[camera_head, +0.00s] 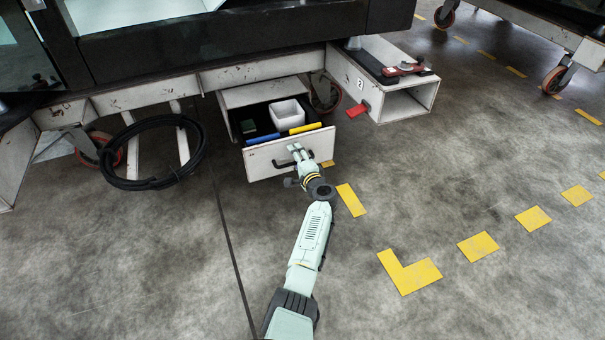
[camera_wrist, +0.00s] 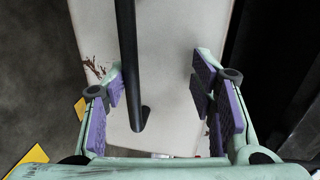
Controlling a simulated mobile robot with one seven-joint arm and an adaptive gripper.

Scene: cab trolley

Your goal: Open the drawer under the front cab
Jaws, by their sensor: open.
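The drawer (camera_head: 262,165) under the front cab stands partly pulled out, with its pale front panel facing me. In it are a white box (camera_head: 287,115), a blue item (camera_head: 263,139), a yellow item (camera_head: 305,128) and a small dark green item (camera_head: 248,126). A black bar handle (camera_head: 279,164) is on the drawer front. My gripper (camera_head: 298,152) is at the handle. In the wrist view, my gripper (camera_wrist: 158,82) is open, with the handle (camera_wrist: 130,70) between its purple-padded fingers, closer to the left finger. A gap shows between handle and right finger; contact on the left cannot be told.
A coiled black cable (camera_head: 128,183) hangs left of the drawer. A white open-ended box section (camera_head: 408,104) with a red tool (camera_head: 404,69) on it is at the right. Wheels (camera_head: 324,92) stand beneath the cab. The floor ahead of the drawer is clear, with yellow markings (camera_head: 410,274).

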